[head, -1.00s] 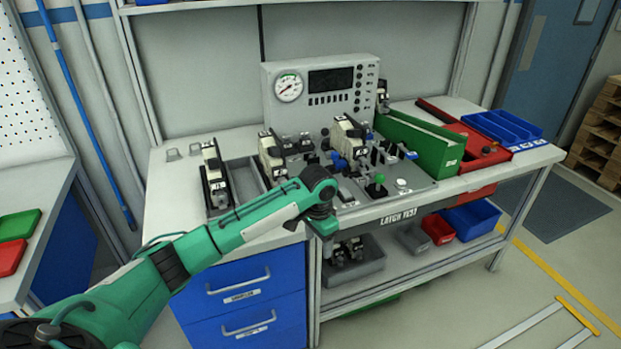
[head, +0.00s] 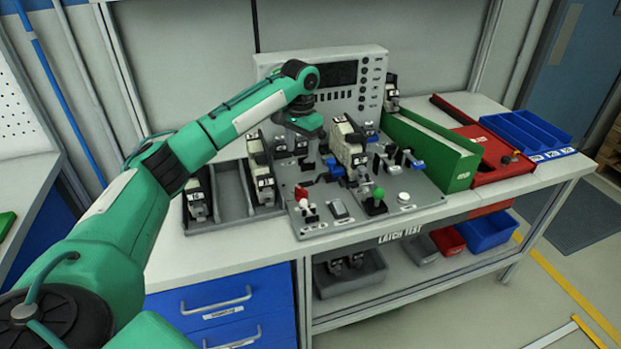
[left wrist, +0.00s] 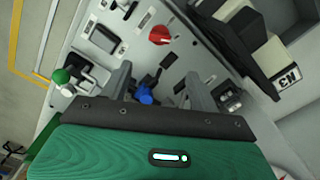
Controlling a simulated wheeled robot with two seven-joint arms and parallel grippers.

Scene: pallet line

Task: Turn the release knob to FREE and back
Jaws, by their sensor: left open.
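The red release knob (left wrist: 161,35) shows in the left wrist view, with white markings beside it that I cannot read. In the head view a small red part (head: 301,192) at the front left of the test plate looks like the same knob. My left gripper (left wrist: 157,75) is open, its two fingers pointing down toward the plate, with the knob beyond the fingertips and apart from them. A blue part (left wrist: 145,94) shows between the fingers, and I see nothing held. In the head view the left gripper (head: 301,130) hangs over the back left of the plate. My right gripper is not in view.
A green-topped lever (head: 378,192) stands on the plate (head: 400,212); it also shows in the left wrist view (left wrist: 62,77). Latch blocks (head: 260,168) stand in a tray at left. A green bin (head: 430,150) and red tray (head: 490,160) are to the right.

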